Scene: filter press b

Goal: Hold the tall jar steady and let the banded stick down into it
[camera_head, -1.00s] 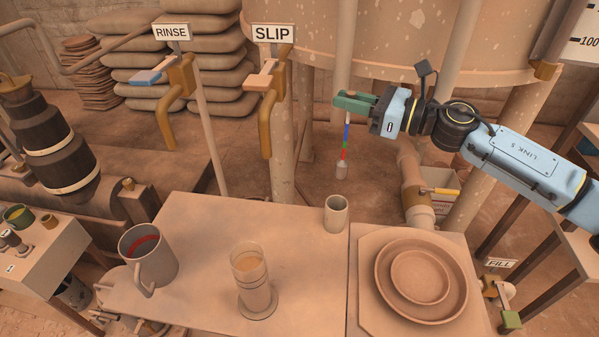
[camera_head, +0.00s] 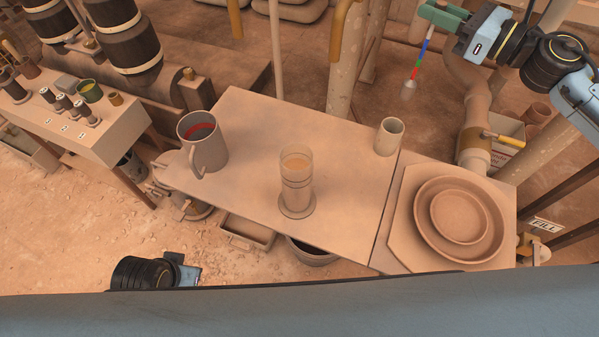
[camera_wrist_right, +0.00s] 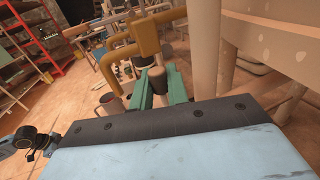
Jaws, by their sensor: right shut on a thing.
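The tall jar (camera_head: 297,181) is clear, with tan liquid inside. It stands upright on a round base near the front of the table, with no gripper on it. The banded stick (camera_head: 420,60) has blue, green and red bands and a grey weight at its low end. It hangs a little tilted from my right gripper (camera_head: 434,12), beyond the table's back edge and well apart from the jar. The right gripper's green fingers are shut on the stick's top; they also show in the right wrist view (camera_wrist_right: 160,88). My left gripper's fingers are not visible; only a dark arm joint shows at lower left.
A grey mug (camera_head: 206,150) with red inside stands left of the jar. A small beige cup (camera_head: 389,137) stands at the back right. A stack of round dishes (camera_head: 460,218) lies on the right board. A side bench (camera_head: 100,135) with small items stands left.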

